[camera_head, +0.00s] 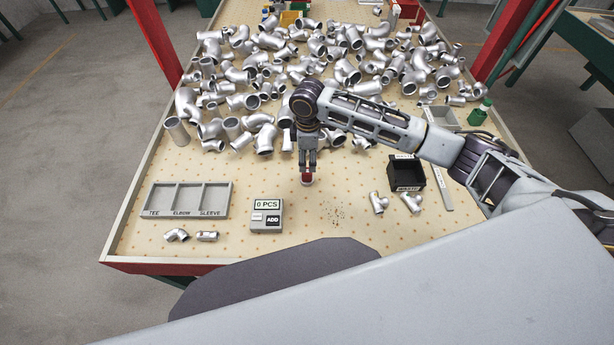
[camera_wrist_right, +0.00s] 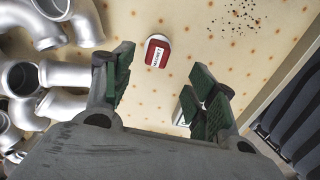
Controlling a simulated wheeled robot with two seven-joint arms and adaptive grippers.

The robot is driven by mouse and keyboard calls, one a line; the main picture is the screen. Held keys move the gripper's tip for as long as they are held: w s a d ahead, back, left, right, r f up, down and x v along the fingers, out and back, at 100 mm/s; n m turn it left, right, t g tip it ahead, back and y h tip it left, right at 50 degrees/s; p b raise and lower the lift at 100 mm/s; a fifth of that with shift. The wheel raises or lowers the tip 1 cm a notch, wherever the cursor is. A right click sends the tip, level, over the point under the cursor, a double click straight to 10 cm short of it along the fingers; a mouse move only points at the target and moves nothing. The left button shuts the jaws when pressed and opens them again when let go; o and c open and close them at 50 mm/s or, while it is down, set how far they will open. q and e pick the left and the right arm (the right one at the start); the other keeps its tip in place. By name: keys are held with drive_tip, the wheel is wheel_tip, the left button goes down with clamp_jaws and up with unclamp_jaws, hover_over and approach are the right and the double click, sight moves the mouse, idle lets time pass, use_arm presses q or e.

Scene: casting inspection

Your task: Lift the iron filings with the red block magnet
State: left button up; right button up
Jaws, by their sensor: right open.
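The red block magnet (camera_head: 307,181) stands on the table just below my right gripper (camera_head: 307,166). In the right wrist view the magnet (camera_wrist_right: 157,54) is red with a white label and lies ahead of the open fingers (camera_wrist_right: 163,88), with nothing between them. The iron filings (camera_head: 337,214) are a scatter of dark specks on the table, to the right of the magnet and nearer to me. They also show in the right wrist view (camera_wrist_right: 243,16) at the top right. My left gripper is out of view.
Many metal pipe fittings (camera_head: 265,138) cover the far table. A three-part grey tray (camera_head: 187,213) and a counter reading 0 PCS (camera_head: 267,228) stand at the left and front. A black bin (camera_head: 407,188) and two fittings (camera_head: 378,203) stand right of the filings.

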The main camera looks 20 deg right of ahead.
sight(307, 171)
drive_tip(key=shift+f, duration=1.95)
drive_tip(key=shift+w+f+p, duration=0.15)
drive_tip(key=shift+f+p, duration=0.25)
drive_tip(key=shift+f, duration=2.2)
drive_tip(key=c, duration=1.2)
drive_tip(key=shift+c, duration=0.2)
drive_tip(key=shift+r, duration=0.1)
drive_tip(key=shift+r+b, duration=0.3)
drive_tip(key=shift+r, duration=4.7)
